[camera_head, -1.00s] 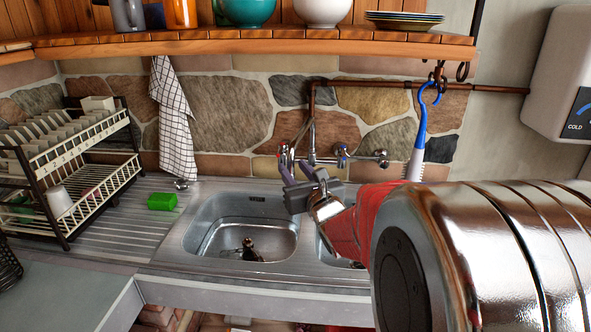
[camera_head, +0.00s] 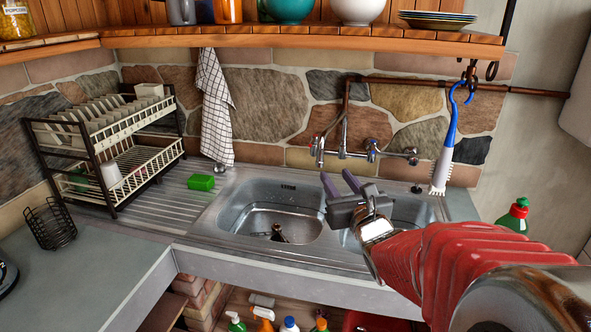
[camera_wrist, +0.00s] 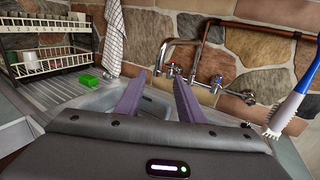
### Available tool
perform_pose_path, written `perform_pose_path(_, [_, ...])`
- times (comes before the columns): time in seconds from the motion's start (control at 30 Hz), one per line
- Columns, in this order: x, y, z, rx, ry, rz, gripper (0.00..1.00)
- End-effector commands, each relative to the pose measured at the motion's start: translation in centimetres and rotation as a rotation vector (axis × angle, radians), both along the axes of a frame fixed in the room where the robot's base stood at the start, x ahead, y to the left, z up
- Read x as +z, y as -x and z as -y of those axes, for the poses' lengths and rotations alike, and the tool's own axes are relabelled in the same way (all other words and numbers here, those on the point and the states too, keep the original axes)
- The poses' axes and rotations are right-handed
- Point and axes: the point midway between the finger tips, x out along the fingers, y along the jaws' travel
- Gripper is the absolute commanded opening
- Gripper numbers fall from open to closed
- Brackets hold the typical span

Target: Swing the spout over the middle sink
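The chrome spout (camera_head: 335,128) rises from the wall tap and curves down to the left; it also shows in the wrist view (camera_wrist: 163,50). Its tip hangs near the left tap handle, close to the wall. Below are two steel basins: a larger left one (camera_head: 240,218) and a right one (camera_head: 415,212), partly hidden behind my gripper. My gripper (camera_head: 340,182) is above the divider between them, in front of and below the spout. In the wrist view its purple fingers (camera_wrist: 158,98) are apart with nothing between them. They do not touch the spout.
A blue-handled brush (camera_head: 450,130) hangs right of the taps. A green sponge (camera_head: 201,182) and a dish rack (camera_head: 110,150) stand left. A green bottle (camera_head: 515,215) is at the right. A wooden shelf (camera_head: 290,40) runs above.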

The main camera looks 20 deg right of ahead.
Motion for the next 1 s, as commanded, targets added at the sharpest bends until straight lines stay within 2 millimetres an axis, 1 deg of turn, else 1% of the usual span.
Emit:
perform_pose_path(0.07, [0.0, 0.0, 0.0, 0.000, 0.000, 0.000, 0.34])
perform_pose_path(0.2, [0.1, 0.0, -0.4, 0.012, 0.013, -0.002, 0.24])
perform_pose_path(0.27, [0.3, -0.1, -1.0, 0.032, 0.032, -0.004, 0.20])
perform_pose_path(0.37, [0.6, -0.2, -3.0, 0.090, 0.091, -0.012, 0.13])
perform_pose_path(0.47, [1.1, -0.1, -5.9, 0.180, 0.184, -0.024, 0.06])
perform_pose_path(0.5, [1.2, 0.1, -7.3, 0.223, 0.229, -0.028, 0.03])
perform_pose_path(0.57, [1.3, 0.4, -9.5, 0.289, 0.303, -0.036, 0.00])
perform_pose_path(0.6, [1.4, 0.7, -10.9, 0.335, 0.353, -0.041, 0.00])
perform_pose_path(0.8, [0.9, 2.8, -17.4, 0.553, 0.611, -0.059, 0.00])
perform_pose_path(1.0, [-0.5, 6.0, -22.6, 0.758, 0.876, -0.068, 0.00])
